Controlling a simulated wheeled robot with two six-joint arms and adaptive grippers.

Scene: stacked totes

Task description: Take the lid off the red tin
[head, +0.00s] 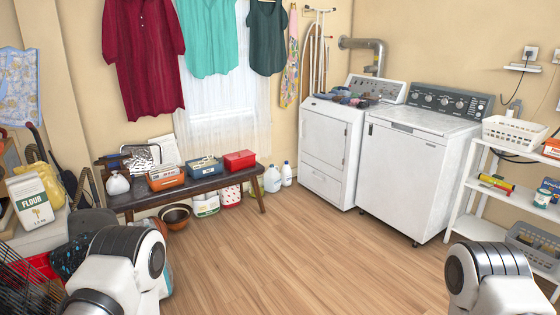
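A red box-shaped container (240,160), which looks like the red tin, sits at the right end of a dark bench (218,183) by the window. Its top looks closed, but it is too small to make out the lid's edge. My two arms show only as white and black links at the bottom left and bottom right. Both grippers are out of view, and nothing of mine is near the tin.
A blue tote (205,167) and an orange tote (166,178) stand left of the tin on the bench. Jugs (272,179) stand on the floor to its right. The wooden floor (290,250) ahead is clear. A white shelf (483,190) stands at right.

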